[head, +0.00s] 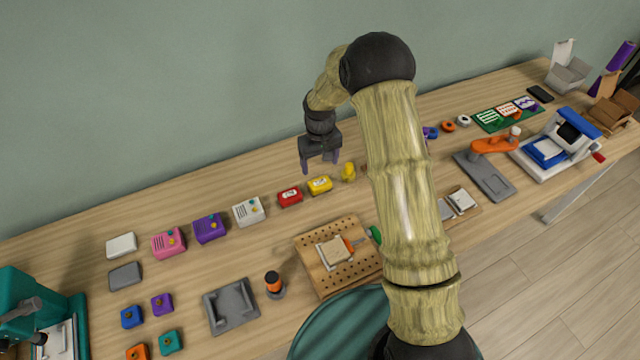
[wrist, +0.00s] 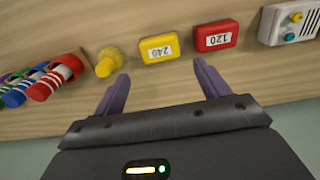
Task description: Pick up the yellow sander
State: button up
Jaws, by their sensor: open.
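The yellow sander (head: 320,185) is a small yellow block lying on the wooden bench, beside a red block. In the wrist view the yellow sander (wrist: 160,48) carries a white label reading 240. My gripper (head: 320,165) hangs above the bench, on the wall side of the sander. Its purple fingers are open and empty. In the wrist view my gripper (wrist: 161,72) has its fingertips spread on either side of the sander's width, and the sander lies beyond them, not between them. The gap between fingertips and bench is hard to judge.
A red block (wrist: 216,36) labelled 120 lies on one side of the sander. A yellow knobbed object (wrist: 108,62) stands close on the other. A pegboard tray (head: 309,263) lies nearer me. Bare bench separates these.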

aim_at(320, 182)
notch_tip(320, 182, down, 5)
jog(key=shift+r+p, duration=0.1)
jog(key=shift+p, duration=0.2)
jog(key=shift+w+f+p, duration=0.1)
jog(key=shift+f+p, duration=0.8)
jog(key=shift+f, duration=1.75)
jog(key=c, duration=0.8)
